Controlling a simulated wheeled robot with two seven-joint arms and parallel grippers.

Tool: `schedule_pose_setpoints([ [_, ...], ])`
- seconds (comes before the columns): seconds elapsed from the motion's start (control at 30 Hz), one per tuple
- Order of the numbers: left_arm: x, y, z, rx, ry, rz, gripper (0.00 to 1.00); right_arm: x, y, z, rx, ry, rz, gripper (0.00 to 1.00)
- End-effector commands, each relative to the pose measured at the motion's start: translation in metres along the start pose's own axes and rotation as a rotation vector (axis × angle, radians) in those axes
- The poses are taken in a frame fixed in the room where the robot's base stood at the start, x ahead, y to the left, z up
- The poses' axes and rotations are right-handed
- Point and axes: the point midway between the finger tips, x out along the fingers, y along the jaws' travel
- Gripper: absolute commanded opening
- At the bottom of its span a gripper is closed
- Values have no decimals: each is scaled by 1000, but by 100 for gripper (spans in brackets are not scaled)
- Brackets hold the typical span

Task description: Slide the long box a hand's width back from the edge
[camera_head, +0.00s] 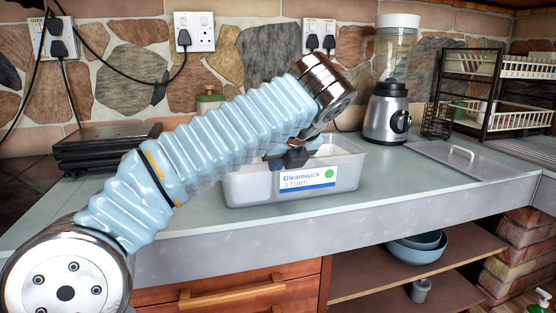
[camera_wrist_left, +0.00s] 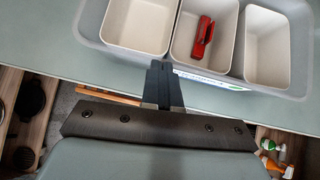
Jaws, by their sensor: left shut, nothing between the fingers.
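The long box (camera_head: 245,187) is light grey with a "Gleamwick 3 TUBS" label and sits on the counter close to its front edge. In the left wrist view the long box (camera_wrist_left: 91,22) holds three pale tubs side by side. A red clip-like object (camera_wrist_left: 203,36) lies in the middle tub. My left gripper (camera_head: 292,158) is shut and empty at the box's front side, above the label. In the wrist view its fingertips (camera_wrist_left: 160,70) are at the near wall; I cannot tell whether they touch it. My left arm hides part of the box's back and left. My right gripper is not in view.
A blender (camera_head: 388,110) stands behind the box to the right, with a dish rack (camera_head: 490,90) beyond it.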

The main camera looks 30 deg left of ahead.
Motion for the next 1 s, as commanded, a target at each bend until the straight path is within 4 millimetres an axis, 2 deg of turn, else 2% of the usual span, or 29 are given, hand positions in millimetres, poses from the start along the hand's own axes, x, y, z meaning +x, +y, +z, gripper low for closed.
schedule_pose_setpoints([
  [0.17, 4, 0, 4, -2, 1, 1, 0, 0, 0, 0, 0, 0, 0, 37],
  [0.5, 60, 0, 59, -3, 3, 3, 0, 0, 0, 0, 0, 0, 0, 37],
  [0.6, 71, 0, 70, -1, 2, 2, 0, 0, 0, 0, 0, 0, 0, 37],
  [1.0, 75, 0, 74, 1, 1, 2, 0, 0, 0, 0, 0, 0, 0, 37],
])
